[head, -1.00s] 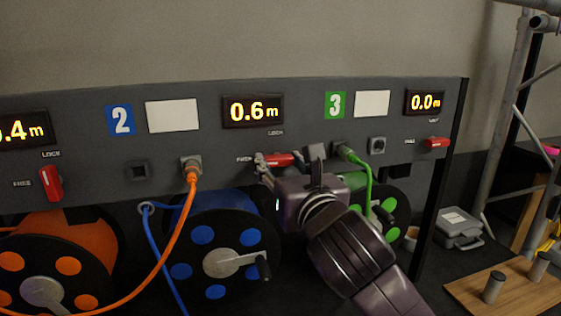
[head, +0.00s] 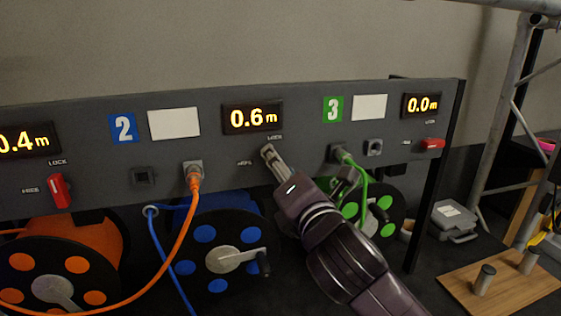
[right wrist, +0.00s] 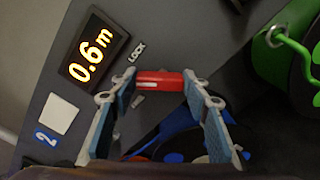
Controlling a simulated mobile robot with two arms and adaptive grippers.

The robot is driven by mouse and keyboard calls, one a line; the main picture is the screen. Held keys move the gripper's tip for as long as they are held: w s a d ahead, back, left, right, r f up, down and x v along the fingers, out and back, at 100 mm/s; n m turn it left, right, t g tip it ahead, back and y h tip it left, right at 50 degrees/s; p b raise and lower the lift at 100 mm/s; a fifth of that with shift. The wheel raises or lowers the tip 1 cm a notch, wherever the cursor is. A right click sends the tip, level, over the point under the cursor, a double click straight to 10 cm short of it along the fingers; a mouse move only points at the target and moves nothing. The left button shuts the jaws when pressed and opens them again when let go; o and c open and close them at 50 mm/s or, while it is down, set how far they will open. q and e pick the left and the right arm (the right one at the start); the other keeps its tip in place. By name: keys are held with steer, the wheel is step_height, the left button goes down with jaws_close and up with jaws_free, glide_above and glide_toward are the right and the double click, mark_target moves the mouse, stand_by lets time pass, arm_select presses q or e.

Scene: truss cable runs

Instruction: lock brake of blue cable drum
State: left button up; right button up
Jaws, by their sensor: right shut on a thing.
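The blue cable drum (head: 205,243) sits below the panel, its crank facing me. Its red brake lever (right wrist: 160,82) shows in the right wrist view between my fingertips, below the LOCK label. The lever looks tilted to the panel lettering; its exact angle is unclear. In the head view my gripper hides it. My right gripper (head: 268,151) is shut on this lever at the panel, under the 0.6 m display (head: 253,116). The fingers also show in the right wrist view (right wrist: 160,90). My left gripper is not in view.
The orange drum's lever (head: 59,190) stands upright; the green drum's lever (head: 432,144) lies level. An orange cable (head: 178,235) is plugged into the panel and hangs before the blue drum. A green cable (head: 362,178) hangs close beside my right gripper. A grey case (head: 455,219) lies at right.

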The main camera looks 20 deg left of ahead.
steer(key=shift+w+d+f+m+p, duration=0.1)
steer(key=shift+m+p, duration=0.4)
steer(key=shift+m, duration=1.3)
steer(key=shift+d+m+p, duration=0.1)
steer(key=shift+m+p, duration=0.35)
steer(key=shift+m, duration=1.35)
steer(key=shift+a, duration=0.1)
steer(key=o, duration=1.2)
steer(key=shift+c, duration=0.2)
steer(key=v, duration=1.2)
